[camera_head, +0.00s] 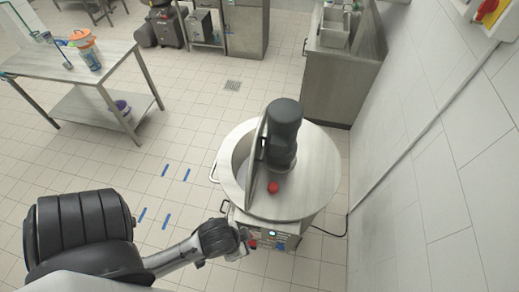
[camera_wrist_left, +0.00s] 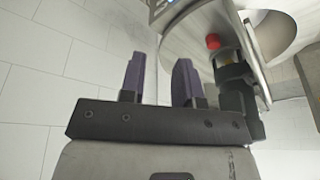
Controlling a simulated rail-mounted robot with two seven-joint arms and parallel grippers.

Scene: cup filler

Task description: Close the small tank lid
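The small tank (camera_head: 318,180) is a round steel vessel with a black motor (camera_head: 284,125) and a red knob (camera_head: 273,187) on its top. Its half lid (camera_head: 257,145) stands raised, nearly upright, beside the motor, and the opening on the left is uncovered. In the left wrist view the lid (camera_wrist_left: 243,50) is seen nearly edge-on at the upper right, with the red knob (camera_wrist_left: 213,42) near it. My left gripper (camera_head: 248,241) is low at the tank's front, near the control box, apart from the lid. Its purple fingers (camera_wrist_left: 160,82) are spread and empty. My right gripper is not in view.
The control box (camera_head: 272,234) sits at the tank's front, with a cable to the wall (camera_head: 420,150). A steel cabinet (camera_head: 338,85) stands behind the tank. A table (camera_head: 105,65) with containers is at the upper left. The floor left of the tank is open.

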